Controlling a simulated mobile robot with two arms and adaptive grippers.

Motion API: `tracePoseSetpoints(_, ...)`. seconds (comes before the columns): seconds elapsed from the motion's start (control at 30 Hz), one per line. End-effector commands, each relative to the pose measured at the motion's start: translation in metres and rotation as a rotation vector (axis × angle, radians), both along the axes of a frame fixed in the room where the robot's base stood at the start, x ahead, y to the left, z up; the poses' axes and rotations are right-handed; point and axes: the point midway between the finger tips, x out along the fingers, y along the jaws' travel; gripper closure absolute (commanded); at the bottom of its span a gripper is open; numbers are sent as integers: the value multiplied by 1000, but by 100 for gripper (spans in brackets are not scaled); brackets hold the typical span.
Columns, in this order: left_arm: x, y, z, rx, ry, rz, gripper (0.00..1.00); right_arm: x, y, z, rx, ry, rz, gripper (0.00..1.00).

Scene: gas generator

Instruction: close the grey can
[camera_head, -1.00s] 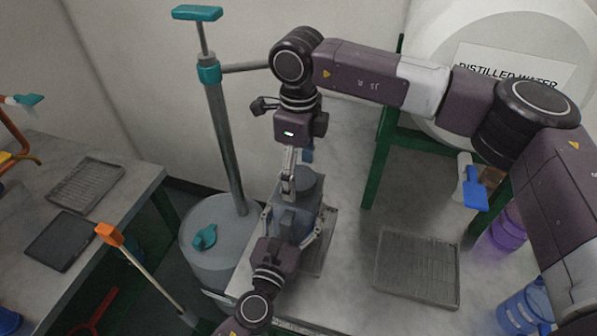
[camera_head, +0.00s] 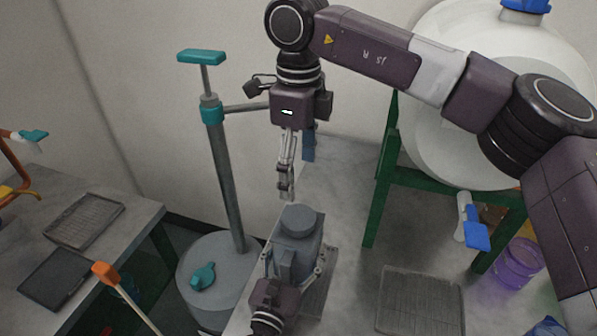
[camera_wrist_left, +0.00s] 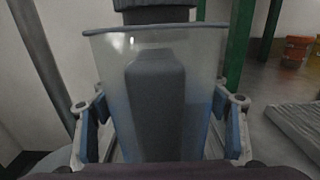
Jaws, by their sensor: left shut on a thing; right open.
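The grey can (camera_head: 297,246) stands upright on the near bench, with a round dark grey cap (camera_head: 300,219) on top. My left gripper (camera_head: 292,268) is shut around the can's body from the near side. In the left wrist view, its fingers (camera_wrist_left: 160,132) press both sides of the translucent can (camera_wrist_left: 205,75), and the dark cap (camera_wrist_left: 155,14) shows at the top edge. Whether the cap is fully seated cannot be told. My right gripper (camera_head: 286,190) points down above the cap, slightly left of it, open and empty, with a visible gap.
A grey drum (camera_head: 225,268) with a teal-handled pump (camera_head: 222,150) stands left of the bench. A white water tank (camera_head: 450,150) on a green stand is behind my right arm. A side table (camera_head: 140,222) is at left.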

Motion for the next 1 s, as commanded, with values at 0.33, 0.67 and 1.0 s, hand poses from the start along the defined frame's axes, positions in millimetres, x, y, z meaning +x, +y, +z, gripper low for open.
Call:
tracePoseSetpoints(0.33,0,0,0,0,0,0,11,0,0,0,0,0,0,26)
tracePoseSetpoints(0.67,-14,5,-1,3,1,0,11,0,0,0,0,0,-1,26)
tracePoseSetpoints(1.0,-82,27,-2,3,3,-1,11,0,0,0,0,0,0,26)
